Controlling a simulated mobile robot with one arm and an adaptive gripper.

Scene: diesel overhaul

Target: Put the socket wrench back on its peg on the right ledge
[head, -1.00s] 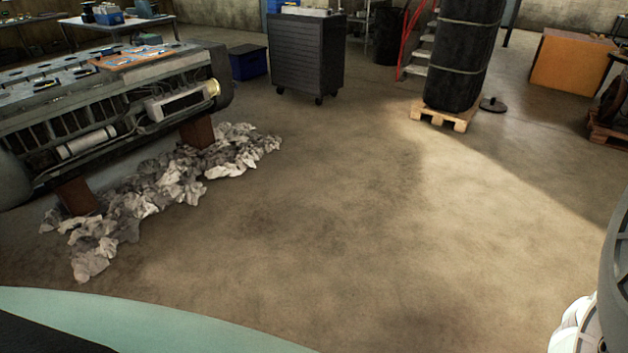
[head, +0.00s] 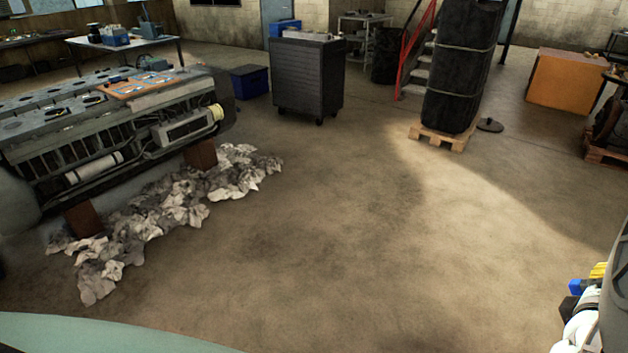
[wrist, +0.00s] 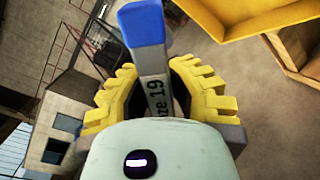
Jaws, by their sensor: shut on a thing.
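The socket wrench (wrist: 144,28) shows in the wrist view as a grey shank with a blue end and the lettering "ze 19", the start of which is hidden. My gripper (wrist: 159,95) has its yellow ribbed fingers closed around it, and the blue end points up in the picture. The wrench's other end is hidden behind my wrist. In the head view, my gripper (head: 590,278) is partly seen at the right edge, with a blue bit of the wrench (head: 575,286) beside it. I cannot make out the peg or the right ledge.
An engine block (head: 110,130) on brown supports stands left, with crumpled rags (head: 165,215) on the floor beside it. A dark tool cabinet (head: 307,75), a wrapped bundle on a pallet (head: 440,138) and an orange box (head: 570,82) stand farther back. The middle floor is clear.

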